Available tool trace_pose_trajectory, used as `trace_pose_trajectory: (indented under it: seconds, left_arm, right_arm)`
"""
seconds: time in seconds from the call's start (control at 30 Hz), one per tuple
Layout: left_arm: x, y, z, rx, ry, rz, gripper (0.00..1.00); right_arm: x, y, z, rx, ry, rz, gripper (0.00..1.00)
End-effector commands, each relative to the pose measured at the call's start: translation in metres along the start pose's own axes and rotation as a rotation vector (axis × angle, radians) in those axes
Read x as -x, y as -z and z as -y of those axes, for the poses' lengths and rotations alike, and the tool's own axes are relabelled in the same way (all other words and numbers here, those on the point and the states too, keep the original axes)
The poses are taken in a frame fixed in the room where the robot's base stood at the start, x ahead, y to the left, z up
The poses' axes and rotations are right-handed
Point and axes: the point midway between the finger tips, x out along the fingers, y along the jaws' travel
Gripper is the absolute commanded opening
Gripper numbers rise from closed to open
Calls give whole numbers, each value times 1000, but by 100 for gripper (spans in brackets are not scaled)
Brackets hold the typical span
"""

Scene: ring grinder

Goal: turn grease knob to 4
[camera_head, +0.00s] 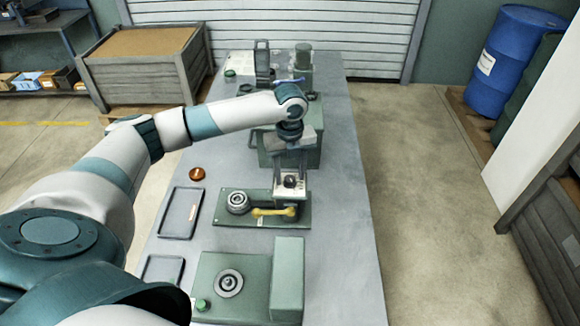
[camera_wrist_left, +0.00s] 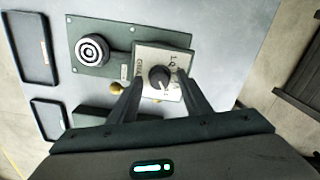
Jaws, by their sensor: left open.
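The grease knob (camera_head: 290,181) is a small dark round knob on a pale dial plate at the right end of a green fixture. It also shows in the left wrist view (camera_wrist_left: 159,77), on the white plate (camera_wrist_left: 150,58) with printed marks too small to read surely. My left gripper (camera_head: 290,170) points down at the knob. In the left wrist view its two fingers (camera_wrist_left: 160,88) are open, one on each side of the knob, apart from it. The knob's pointer setting cannot be read. My right gripper is not in view.
A yellow lever (camera_head: 272,212) and a ringed chuck (camera_head: 238,202) sit on the same fixture, left of the knob. Another green machine (camera_head: 285,275) stands nearer. The table's right strip (camera_head: 345,220) is clear.

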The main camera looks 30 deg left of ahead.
Motion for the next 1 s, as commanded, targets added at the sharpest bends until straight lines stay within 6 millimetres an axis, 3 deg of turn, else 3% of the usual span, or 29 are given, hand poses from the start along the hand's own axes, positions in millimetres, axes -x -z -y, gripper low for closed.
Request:
trace_pose_trajectory:
  seconds: [0.17, 0.37, 1.0]
  left_arm:
    - [5, 0, 0, 1, 0, 1, 44]
    - [26, -1, 1, -1, 3, 2, 44]
    - [149, 0, 1, 0, 4, 3, 44]
  right_arm:
    - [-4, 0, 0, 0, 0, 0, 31]
    - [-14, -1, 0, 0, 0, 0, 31]
    - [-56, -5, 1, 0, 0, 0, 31]
